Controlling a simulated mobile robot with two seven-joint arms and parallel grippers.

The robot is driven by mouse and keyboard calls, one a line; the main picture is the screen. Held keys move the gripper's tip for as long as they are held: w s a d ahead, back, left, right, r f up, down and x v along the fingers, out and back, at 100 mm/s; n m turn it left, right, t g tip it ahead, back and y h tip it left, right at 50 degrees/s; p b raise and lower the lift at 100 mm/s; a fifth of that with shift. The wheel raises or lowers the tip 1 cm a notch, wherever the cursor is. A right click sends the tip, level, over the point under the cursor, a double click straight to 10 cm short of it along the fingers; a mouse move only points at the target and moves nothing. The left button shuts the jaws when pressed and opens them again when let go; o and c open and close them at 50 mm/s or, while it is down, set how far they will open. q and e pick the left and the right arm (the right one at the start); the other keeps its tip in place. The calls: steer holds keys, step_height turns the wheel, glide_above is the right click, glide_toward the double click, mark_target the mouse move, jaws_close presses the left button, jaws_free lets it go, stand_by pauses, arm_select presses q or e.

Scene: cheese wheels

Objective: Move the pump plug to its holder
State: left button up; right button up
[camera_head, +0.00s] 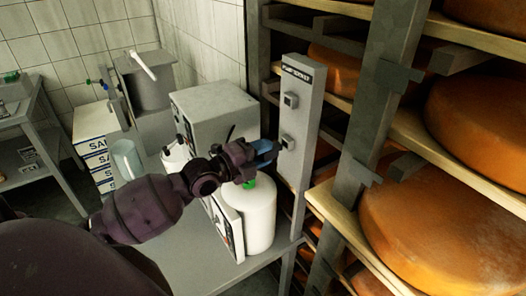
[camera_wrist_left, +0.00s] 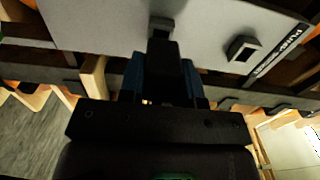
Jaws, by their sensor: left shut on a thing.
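My left gripper (camera_head: 268,152) is shut on the pump plug, beside the lower socket of a grey upright panel. In the left wrist view, the dark, blocky plug (camera_wrist_left: 165,62) sits between the blue fingers and points at the lower socket (camera_wrist_left: 160,24). They overlap in that view, so I cannot tell whether the plug is in the socket. The panel (camera_head: 305,112) has a dark label at its top and a second, upper socket (camera_head: 290,99). That upper socket looks empty in the left wrist view (camera_wrist_left: 240,48). My right gripper is out of view.
A white canister (camera_head: 258,218) with a green top stands just below my gripper on a grey table (camera_head: 195,265). A grey box (camera_head: 214,112) is behind. Wooden shelves with orange cheese wheels (camera_head: 425,235) crowd the right. Another metal table (camera_head: 45,135) is at left.

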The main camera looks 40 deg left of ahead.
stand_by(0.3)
arm_select(q)
steer(key=shift+w+d, duration=0.15)
steer(key=shift+w, duration=0.2)
steer(key=shift+w+d, duration=0.1)
steer(key=shift+w, duration=0.15)
steer(key=shift+w, duration=0.2)
steer(key=shift+w+d, duration=0.25)
steer(key=shift+w, duration=0.2)
steer(key=shift+w, duration=0.1)
steer(key=o, duration=1.1)
